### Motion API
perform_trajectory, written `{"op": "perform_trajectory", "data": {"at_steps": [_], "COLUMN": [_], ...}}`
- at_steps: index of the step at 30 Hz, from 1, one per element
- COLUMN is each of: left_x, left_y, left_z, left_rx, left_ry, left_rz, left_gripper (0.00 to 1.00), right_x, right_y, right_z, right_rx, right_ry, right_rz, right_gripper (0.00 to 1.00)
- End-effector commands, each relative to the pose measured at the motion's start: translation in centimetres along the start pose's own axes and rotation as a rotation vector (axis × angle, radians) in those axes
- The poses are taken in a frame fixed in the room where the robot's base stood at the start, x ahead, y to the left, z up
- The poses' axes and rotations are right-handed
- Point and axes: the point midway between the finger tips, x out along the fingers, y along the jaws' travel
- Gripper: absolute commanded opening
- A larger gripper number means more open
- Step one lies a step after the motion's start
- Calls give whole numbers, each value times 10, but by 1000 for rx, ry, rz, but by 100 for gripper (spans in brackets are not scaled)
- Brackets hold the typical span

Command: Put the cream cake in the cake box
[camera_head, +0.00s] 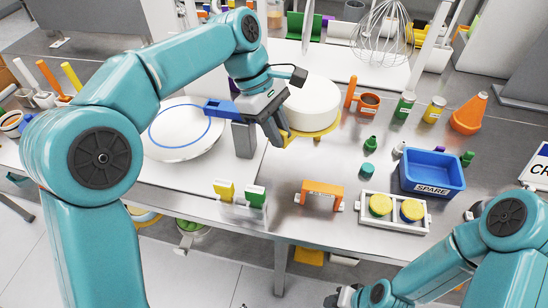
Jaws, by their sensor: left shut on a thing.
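A white round cake (313,101), which looks like the cream cake, sits on a yellow board (318,132) right of the centre top. My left gripper (277,128) is shut on the left edge of the yellow board, and its fingers partly hide that edge. Whether the board touches the table is unclear. A white item with the letters "CR" (537,166) is cut off at the right edge; I cannot tell if it is the cake box. My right gripper (345,298) is only partly in view at the bottom, and its jaws cannot be made out.
A white turntable with a blue ring (180,130) stands left of the cake. A blue "SPARE" bin (432,174), an orange cone (470,114), small bottles (405,105) and a rack with yellow-topped pots (395,212) stand right. An orange bracket (321,195) is near the front edge. A whisk (380,34) hangs behind.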

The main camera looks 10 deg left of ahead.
Motion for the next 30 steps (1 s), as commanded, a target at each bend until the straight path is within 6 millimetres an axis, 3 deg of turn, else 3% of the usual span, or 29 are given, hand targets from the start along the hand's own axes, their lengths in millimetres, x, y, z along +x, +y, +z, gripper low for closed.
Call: {"op": "perform_trajectory", "data": {"at_steps": [9,15,30], "left_x": [80,122,175], "left_y": [-6,-8,-12], "left_z": [-34,-52,-74], "left_rx": [-3,-1,-1], "left_ry": [-1,-1,0], "left_rz": [-4,-1,2], "left_gripper": [0,0,0], "right_x": [8,9,8], "right_y": [3,3,3], "right_z": [0,0,0], "right_rx": [0,0,0], "right_ry": [0,0,0], "right_rz": [0,0,0], "right_gripper": [43,43,43]}}
